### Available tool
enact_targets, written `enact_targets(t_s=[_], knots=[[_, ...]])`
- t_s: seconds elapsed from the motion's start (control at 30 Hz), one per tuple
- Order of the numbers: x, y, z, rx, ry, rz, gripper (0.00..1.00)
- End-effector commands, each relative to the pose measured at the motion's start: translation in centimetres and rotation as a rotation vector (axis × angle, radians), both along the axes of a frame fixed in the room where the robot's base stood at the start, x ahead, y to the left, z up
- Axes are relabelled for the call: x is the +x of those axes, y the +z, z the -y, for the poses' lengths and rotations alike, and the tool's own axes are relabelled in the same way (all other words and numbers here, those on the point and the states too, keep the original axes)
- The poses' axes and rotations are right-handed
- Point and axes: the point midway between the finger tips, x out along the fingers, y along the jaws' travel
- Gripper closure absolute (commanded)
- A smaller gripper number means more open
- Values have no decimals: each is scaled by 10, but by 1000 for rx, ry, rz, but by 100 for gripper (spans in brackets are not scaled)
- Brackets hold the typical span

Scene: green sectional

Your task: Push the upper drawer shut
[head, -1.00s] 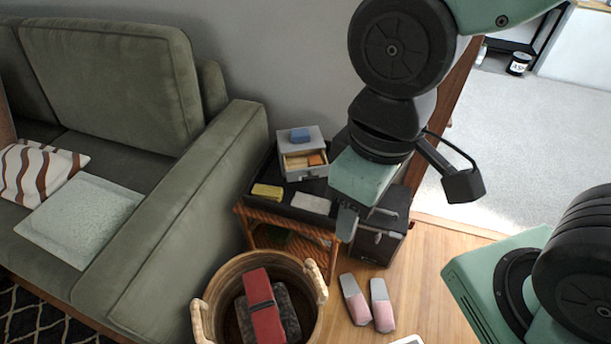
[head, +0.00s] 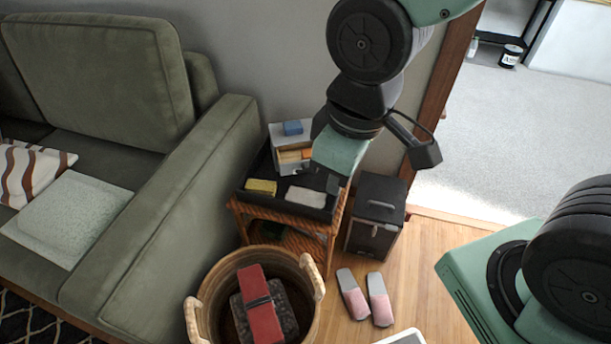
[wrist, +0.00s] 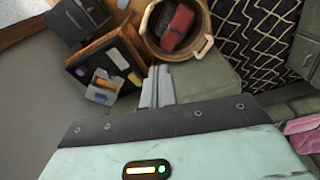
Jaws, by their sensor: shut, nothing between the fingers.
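A small grey-white drawer unit (head: 277,134) stands at the back of the black tray on the wicker side table. Its upper drawer (head: 290,155) is pulled out toward the front, with tan and orange things inside. In the wrist view the unit (wrist: 97,97) shows left of my fingers. My gripper (head: 322,180) is shut and empty. In the head view it is over the tray's right part, in front and to the right of the drawer, and hides part of it. I see no contact; the wrist view shows the fingers (wrist: 158,76) apart from the unit.
A yellow block (head: 261,187) and a pale grey block (head: 305,197) lie on the black tray (head: 268,207). A black box (head: 375,205) stands right of the table. A wicker basket (head: 215,310) and pink-grey slippers (head: 366,298) are in front. The green sofa (head: 165,225) is left.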

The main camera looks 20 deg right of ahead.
Motion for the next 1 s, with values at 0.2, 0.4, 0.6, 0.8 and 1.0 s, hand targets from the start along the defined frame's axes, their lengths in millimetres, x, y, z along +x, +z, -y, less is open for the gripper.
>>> enact_targets(t_s=[0.2, 0.4, 0.6, 0.8, 1.0], knots=[[109, -112, 24, 22, 168, 183, 100], [189, -201, 60, 43, 350, 350, 100], [238, -273, 93, 68, 508, 489, 100], [254, -301, 108, 83, 587, 557, 100], [262, -314, 104, 86, 598, 565, 100]])
